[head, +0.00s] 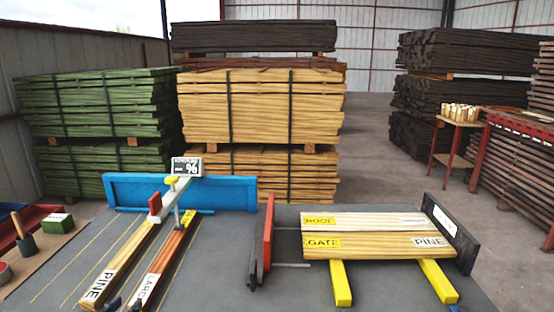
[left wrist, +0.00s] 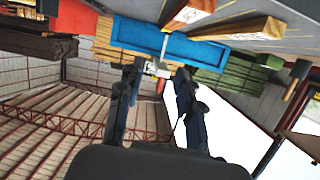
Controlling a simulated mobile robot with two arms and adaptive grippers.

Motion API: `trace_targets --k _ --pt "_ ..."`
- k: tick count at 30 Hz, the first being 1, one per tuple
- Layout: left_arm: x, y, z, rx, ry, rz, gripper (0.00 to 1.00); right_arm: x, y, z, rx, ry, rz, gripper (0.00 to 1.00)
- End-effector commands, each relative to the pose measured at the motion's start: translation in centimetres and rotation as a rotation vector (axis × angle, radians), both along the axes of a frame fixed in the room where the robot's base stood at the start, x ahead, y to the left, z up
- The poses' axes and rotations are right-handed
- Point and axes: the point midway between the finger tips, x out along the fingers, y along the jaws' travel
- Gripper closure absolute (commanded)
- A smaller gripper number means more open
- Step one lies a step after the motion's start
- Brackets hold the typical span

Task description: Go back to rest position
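My left gripper (left wrist: 156,75) shows upside down in the left wrist view, with its two dark fingers spread apart and nothing between them. In the head view only dark bits of its tips (head: 112,304) show at the bottom edge, by the near end of the PINE board. The rest of it is cut off. A small dark bit (head: 453,308) at the bottom edge on the right may be the tip of my right gripper. Its fingers cannot be made out.
A grey table (head: 225,255) holds PINE (head: 121,264) and LARCH (head: 164,264) boards, a moisture meter (head: 187,168), a blue rail (head: 230,193), a red-and-black stop (head: 265,240) and boards (head: 375,235) on yellow bars (head: 438,281). Timber stacks (head: 262,105) stand behind. Open floor lies at back right.

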Motion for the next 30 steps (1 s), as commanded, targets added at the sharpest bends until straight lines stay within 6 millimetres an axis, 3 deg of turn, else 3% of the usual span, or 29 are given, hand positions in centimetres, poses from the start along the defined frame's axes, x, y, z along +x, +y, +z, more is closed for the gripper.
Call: trace_targets --k 5,9,12,18,24,30 --pt "-4.3 -3.2 -6.1 0.022 0.203 -0.011 0.64 -0.5 0.0 0.0 -0.001 0.007 0.0 0.6" --pt "-10.1 -6.2 -11.3 0.052 0.423 -0.027 0.64 -0.6 0.0 0.0 -0.001 0.01 0.0 0.6" --pt "-14.2 -8.1 -13.8 0.068 0.562 -0.04 0.64 -0.6 0.0 0.0 -0.001 0.01 0.0 0.6" --pt "-21.2 -10.6 -16.5 0.086 0.783 -0.061 0.64 -0.7 -0.1 0.0 -0.001 0.011 0.0 0.6" --pt "-27.3 -12.6 -17.6 0.091 0.969 -0.083 0.64 -0.7 -0.1 0.0 -0.001 0.011 0.0 0.6" --pt "-25.6 -12.6 -22.6 0.098 0.979 -0.083 0.64 -0.7 -0.1 0.0 -0.001 0.011 0.0 0.6"
